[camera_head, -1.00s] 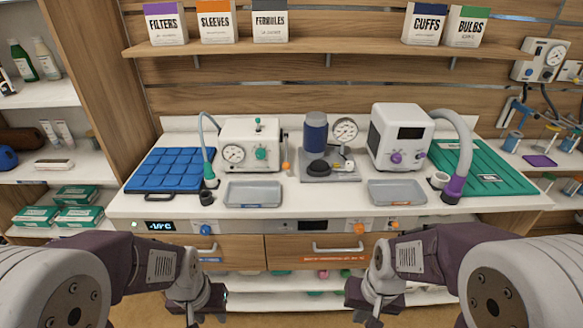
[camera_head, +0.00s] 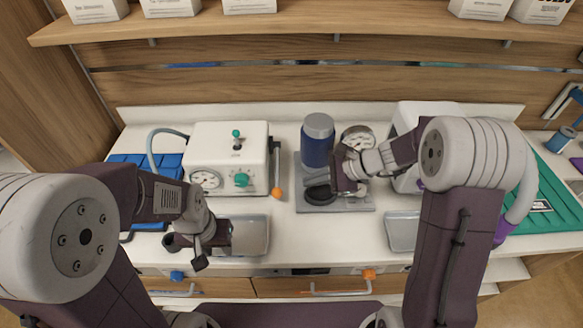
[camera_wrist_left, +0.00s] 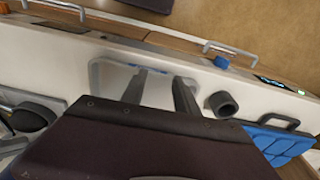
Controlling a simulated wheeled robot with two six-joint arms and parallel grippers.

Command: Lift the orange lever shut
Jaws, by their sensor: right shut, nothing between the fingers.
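The orange lever's ball end (camera_head: 277,193) hangs low at the right side of the white box with teal knobs (camera_head: 227,145). My right gripper (camera_head: 312,182) is shut and empty, reaching leftward over the grey stand's round black pad, right of the lever and apart from it. My left gripper (camera_head: 190,245) is near the left grey tray (camera_head: 252,237). In the left wrist view its two fingers (camera_wrist_left: 162,80) are apart, with nothing seen between them, over the tray (camera_wrist_left: 105,75).
A blue jar (camera_head: 318,145) and a gauge (camera_head: 357,138) stand behind my right gripper. Another grey tray (camera_head: 402,232) lies at right, partly hidden by my right arm. A dark cup (camera_wrist_left: 222,103) and blue organiser (camera_wrist_left: 280,140) are near my left gripper.

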